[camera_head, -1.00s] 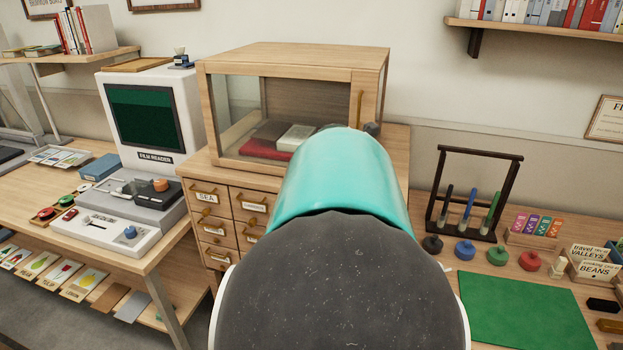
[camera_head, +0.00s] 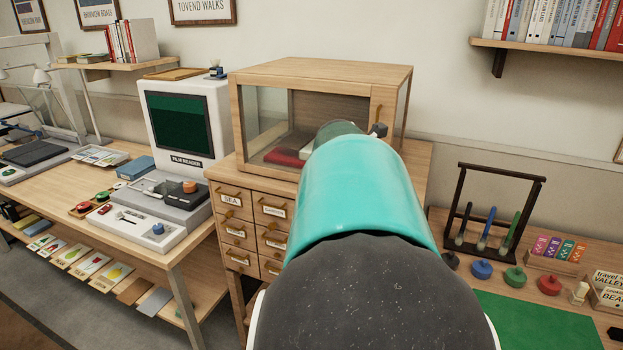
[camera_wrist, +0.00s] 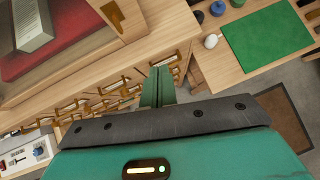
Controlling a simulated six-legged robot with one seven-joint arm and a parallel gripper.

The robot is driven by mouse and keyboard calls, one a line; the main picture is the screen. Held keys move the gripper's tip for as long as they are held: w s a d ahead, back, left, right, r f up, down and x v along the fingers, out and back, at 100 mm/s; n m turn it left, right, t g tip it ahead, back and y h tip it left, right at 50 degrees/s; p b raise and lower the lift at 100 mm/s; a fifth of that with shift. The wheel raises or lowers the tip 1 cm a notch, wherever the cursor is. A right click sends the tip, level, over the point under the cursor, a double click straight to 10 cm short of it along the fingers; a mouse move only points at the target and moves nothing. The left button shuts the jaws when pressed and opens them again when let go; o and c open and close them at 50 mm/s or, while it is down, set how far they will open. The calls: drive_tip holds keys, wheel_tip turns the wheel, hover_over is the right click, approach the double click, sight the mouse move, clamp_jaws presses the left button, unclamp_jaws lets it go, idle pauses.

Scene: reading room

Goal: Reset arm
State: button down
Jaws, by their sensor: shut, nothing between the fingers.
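My gripper (camera_wrist: 158,86) shows in the wrist view as two green fingers pressed together, shut and empty. It points out over the front of the drawer cabinet (camera_wrist: 115,88), with small wooden drawers below it. I cannot tell the gap between fingers and drawers. In the head view my own teal arm covers the middle and hides the gripper. The wooden display case (camera_head: 320,70) stands behind the arm on the drawer cabinet (camera_head: 238,232), with a red book (camera_head: 285,157) inside.
A film reader (camera_head: 185,125) stands on the left desk. To the right, a table holds a green mat (camera_head: 535,322), a dark rack (camera_head: 500,170) and several coloured stamps. The same mat shows in the wrist view (camera_wrist: 268,35). Floor is clear in front of the left desk.

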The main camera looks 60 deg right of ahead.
drive_tip(key=w+a+f+m+t+y, duration=0.2)
drive_tip(key=w+a+m+t, duration=0.15)
drive_tip(key=w+a, duration=0.6)
drive_tip(key=w+a+f+m+t+y, duration=0.15)
drive_tip(key=w+a+m, duration=0.25)
drive_tip(key=w+a, duration=0.55)
drive_tip(key=s+a+f+m+y, duration=0.1)
drive_tip(key=a+m, duration=0.2)
drive_tip(key=a, duration=0.7)
drive_tip(key=s+a+f+m+t+y, duration=0.1)
drive_tip(key=a+f+m+y, duration=0.1)
drive_tip(key=a, duration=0.9)
drive_tip(key=s+a+f+m+t+y, duration=0.1)
drive_tip(key=a+m+y, duration=0.1)
drive_tip(key=a, duration=0.8)
drive_tip(key=shift+s+a+f+m, duration=0.25)
drive_tip(key=shift+a+m, duration=0.15)
drive_tip(key=shift+m, duration=0.45)
drive_tip(key=shift+d, duration=0.2)
